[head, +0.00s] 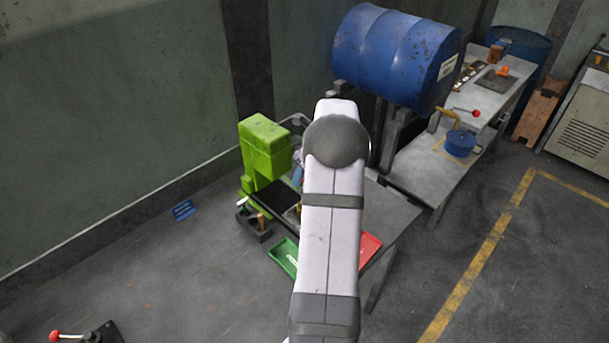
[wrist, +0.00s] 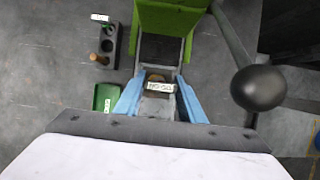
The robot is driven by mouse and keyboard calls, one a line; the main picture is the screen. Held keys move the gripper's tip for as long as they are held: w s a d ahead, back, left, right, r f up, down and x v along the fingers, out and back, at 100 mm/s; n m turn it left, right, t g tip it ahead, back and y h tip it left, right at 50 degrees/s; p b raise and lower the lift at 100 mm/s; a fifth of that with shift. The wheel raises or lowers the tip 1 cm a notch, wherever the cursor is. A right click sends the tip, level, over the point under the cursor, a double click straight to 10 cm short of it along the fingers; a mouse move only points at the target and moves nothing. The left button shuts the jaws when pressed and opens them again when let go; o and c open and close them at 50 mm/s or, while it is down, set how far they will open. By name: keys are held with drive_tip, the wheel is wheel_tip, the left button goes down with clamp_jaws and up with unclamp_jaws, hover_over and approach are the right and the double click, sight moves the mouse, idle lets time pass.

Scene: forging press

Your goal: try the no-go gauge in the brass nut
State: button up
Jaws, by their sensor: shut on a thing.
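In the wrist view my gripper (wrist: 158,82) has its two blue fingers closed around the no-go gauge (wrist: 160,88), whose white label reads NO-GO. A small brownish part shows just beyond the label; I cannot tell whether it belongs to the gauge or is the brass nut. The nut cannot be made out clearly. The gauge is in front of the green press (wrist: 170,18), over its dark bed; contact with anything below is hidden. In the head view my arm covers the gripper and gauge, and the green press (head: 265,148) stands left of the arm.
A dark holed rack (head: 253,225) stands left of the press, with a brass-coloured piece in it. A green tray (head: 284,257) and a red tray (head: 370,247) flank my arm. A blue drum (head: 395,55) lies behind. A grey bench (head: 415,175) is at right.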

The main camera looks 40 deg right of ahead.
drive_tip(key=shift+f+b, duration=2.5)
drive_tip(key=shift+b, duration=0.15)
drive_tip(key=shift+f, duration=0.85)
drive_tip(key=shift+r+p, duration=1)
drive_tip(key=shift+r, duration=0.05)
drive_tip(key=shift+r+p, duration=1.9)
drive_tip(key=shift+p, duration=0.2)
